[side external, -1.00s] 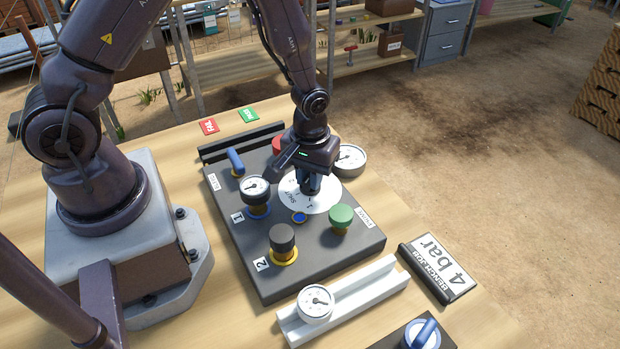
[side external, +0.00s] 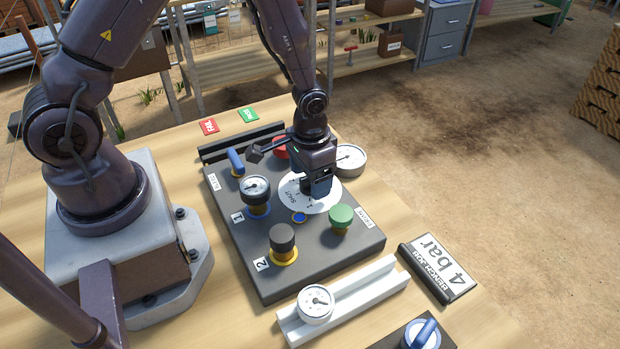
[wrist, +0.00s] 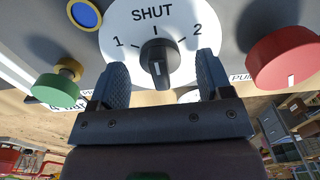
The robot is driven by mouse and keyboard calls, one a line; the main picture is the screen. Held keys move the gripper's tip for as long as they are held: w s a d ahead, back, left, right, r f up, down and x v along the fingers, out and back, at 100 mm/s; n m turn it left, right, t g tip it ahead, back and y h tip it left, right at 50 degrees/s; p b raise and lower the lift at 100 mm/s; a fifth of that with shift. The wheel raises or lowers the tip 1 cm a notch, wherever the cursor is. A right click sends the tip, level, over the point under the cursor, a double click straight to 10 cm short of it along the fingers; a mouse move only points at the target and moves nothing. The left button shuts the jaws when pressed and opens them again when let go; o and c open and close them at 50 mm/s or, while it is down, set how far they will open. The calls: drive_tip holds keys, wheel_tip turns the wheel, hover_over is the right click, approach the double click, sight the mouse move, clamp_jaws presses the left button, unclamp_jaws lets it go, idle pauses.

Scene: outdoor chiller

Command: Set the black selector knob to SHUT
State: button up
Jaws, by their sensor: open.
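The black selector knob (wrist: 158,57) sits at the centre of a white round dial (wrist: 118,14) marked SHUT, 1 and 2. In the wrist view SHUT is at the top, 1 at left and 2 at right. A pale mark on the knob is at its lower end, on the side away from SHUT. My gripper (wrist: 161,64) is open, with one finger on each side of the knob; I cannot tell whether they touch it. In the side view my gripper (side external: 317,189) is over the dial (side external: 292,199) and hides the knob.
Another gauge (side external: 350,158) lies beyond. A white rail (side external: 350,303) is in front.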

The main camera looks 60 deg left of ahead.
drive_tip(key=shift+r, duration=3.5)
wheel_tip(320, 180, up, 13)
drive_tip(key=s+r+t, duration=0.5)
drive_tip(key=s+r, duration=0.5)
drive_tip(key=s, duration=0.3)
drive_tip(key=shift+s+r+t, duration=0.15)
drive_tip(key=shift+s+t, duration=0.05)
drive_tip(key=shift+t, duration=0.1)
